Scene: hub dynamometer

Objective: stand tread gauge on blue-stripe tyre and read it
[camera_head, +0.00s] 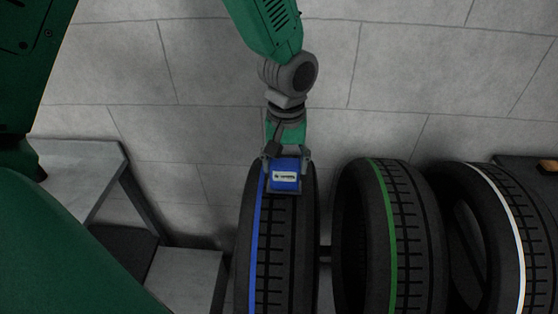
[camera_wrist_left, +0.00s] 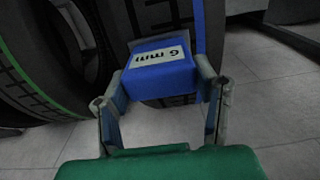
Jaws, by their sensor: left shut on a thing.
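The blue tread gauge (camera_head: 285,176) is a small box with a white label. In the left wrist view the gauge (camera_wrist_left: 160,68) shows a label reading "6 mm". My left gripper (camera_head: 286,160) is shut on the gauge, one finger on each side; its fingers also show in the left wrist view (camera_wrist_left: 160,95). The gauge is at the top of the tread of the blue-stripe tyre (camera_head: 276,245), beside the blue stripe. It appears to touch the tread, but its contact face is hidden. My right gripper is not in view.
A green-stripe tyre (camera_head: 402,235) and a white-stripe tyre (camera_head: 497,240) stand to the right on the same rack. A grey bench (camera_head: 80,165) is at the left. An orange thing (camera_head: 549,166) lies at the far right. Tiled floor behind is clear.

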